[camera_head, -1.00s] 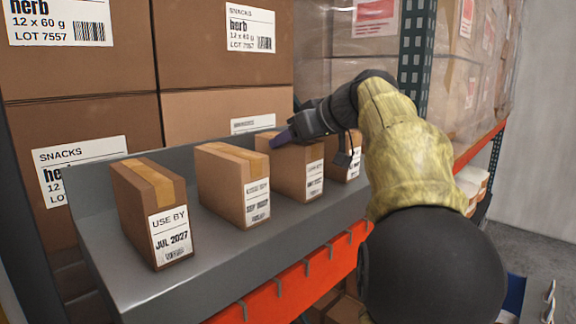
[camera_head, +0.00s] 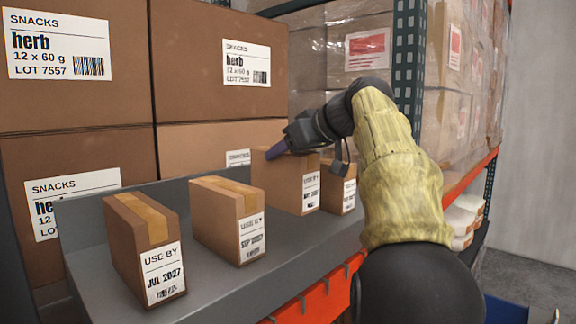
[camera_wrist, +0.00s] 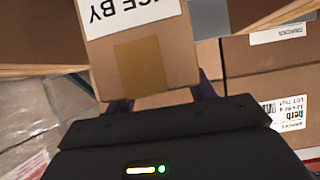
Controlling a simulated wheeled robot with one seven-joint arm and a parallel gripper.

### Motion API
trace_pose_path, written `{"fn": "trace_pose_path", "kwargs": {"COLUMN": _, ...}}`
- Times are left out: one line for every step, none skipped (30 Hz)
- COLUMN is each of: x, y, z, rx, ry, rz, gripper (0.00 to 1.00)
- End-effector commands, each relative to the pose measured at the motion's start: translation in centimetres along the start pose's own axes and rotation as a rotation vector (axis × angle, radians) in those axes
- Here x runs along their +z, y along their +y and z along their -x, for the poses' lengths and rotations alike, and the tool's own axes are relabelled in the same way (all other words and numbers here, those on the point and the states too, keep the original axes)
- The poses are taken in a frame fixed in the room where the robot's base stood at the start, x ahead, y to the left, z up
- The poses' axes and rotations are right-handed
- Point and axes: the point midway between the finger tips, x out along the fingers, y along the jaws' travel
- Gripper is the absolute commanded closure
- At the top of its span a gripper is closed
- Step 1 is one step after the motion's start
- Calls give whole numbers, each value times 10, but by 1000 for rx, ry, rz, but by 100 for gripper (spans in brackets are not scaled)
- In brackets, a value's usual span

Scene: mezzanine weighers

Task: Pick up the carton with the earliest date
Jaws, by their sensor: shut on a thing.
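Several small brown cartons stand in a row on the grey shelf tray (camera_head: 205,275). The leftmost carton (camera_head: 128,240) reads USE BY JUL 2027. The second carton (camera_head: 215,220) appears to read SEP 2027. The third carton (camera_head: 278,185) has a date too small to read surely, perhaps MAY 2027. The rightmost carton (camera_head: 328,188) is partly hidden and its date is unreadable. My gripper (camera_head: 274,153) is shut on the third carton from above and holds it slightly raised. In the wrist view this carton (camera_wrist: 150,62) sits between the fingers, its USE BY label upside down.
Large herb snack boxes (camera_head: 75,95) are stacked close behind the tray. A green rack upright (camera_head: 408,75) and wrapped boxes (camera_head: 452,105) stand to the right. The orange shelf beam (camera_head: 325,300) runs along the front. Neighbouring cartons stand close on both sides.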

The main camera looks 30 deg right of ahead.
Motion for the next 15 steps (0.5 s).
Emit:
{"fn": "trace_pose_path", "kwargs": {"x": -8, "y": 0, "z": 4, "rx": 2, "ry": 4, "rz": 4, "gripper": 99}}
{"fn": "trace_pose_path", "kwargs": {"x": -13, "y": 0, "z": 6, "rx": 1, "ry": 4, "rz": 3, "gripper": 99}}
{"fn": "trace_pose_path", "kwargs": {"x": -18, "y": 0, "z": 9, "rx": 1, "ry": 4, "rz": 4, "gripper": 99}}
{"fn": "trace_pose_path", "kwargs": {"x": -22, "y": 0, "z": 11, "rx": 1, "ry": 3, "rz": 4, "gripper": 99}}
{"fn": "trace_pose_path", "kwargs": {"x": -25, "y": 0, "z": 13, "rx": 1, "ry": 3, "rz": 3, "gripper": 99}}
{"fn": "trace_pose_path", "kwargs": {"x": -30, "y": 0, "z": 16, "rx": 2, "ry": 4, "rz": 4, "gripper": 99}}
{"fn": "trace_pose_path", "kwargs": {"x": -32, "y": 0, "z": 17, "rx": 1, "ry": 3, "rz": 2, "gripper": 99}}
{"fn": "trace_pose_path", "kwargs": {"x": -37, "y": 0, "z": 19, "rx": 0, "ry": 3, "rz": 2, "gripper": 99}}
{"fn": "trace_pose_path", "kwargs": {"x": -40, "y": 0, "z": 21, "rx": 1, "ry": 4, "rz": 3, "gripper": 99}}
{"fn": "trace_pose_path", "kwargs": {"x": -42, "y": 0, "z": 22, "rx": 0, "ry": 3, "rz": 2, "gripper": 99}}
{"fn": "trace_pose_path", "kwargs": {"x": -44, "y": 0, "z": 24, "rx": 0, "ry": 3, "rz": 2, "gripper": 99}}
{"fn": "trace_pose_path", "kwargs": {"x": -46, "y": 0, "z": 25, "rx": 0, "ry": 2, "rz": 2, "gripper": 99}}
{"fn": "trace_pose_path", "kwargs": {"x": -48, "y": 0, "z": 26, "rx": 1, "ry": 2, "rz": 2, "gripper": 99}}
{"fn": "trace_pose_path", "kwargs": {"x": -48, "y": 0, "z": 26, "rx": 1, "ry": 2, "rz": 2, "gripper": 99}}
{"fn": "trace_pose_path", "kwargs": {"x": -49, "y": 0, "z": 27, "rx": 1, "ry": 2, "rz": 1, "gripper": 99}}
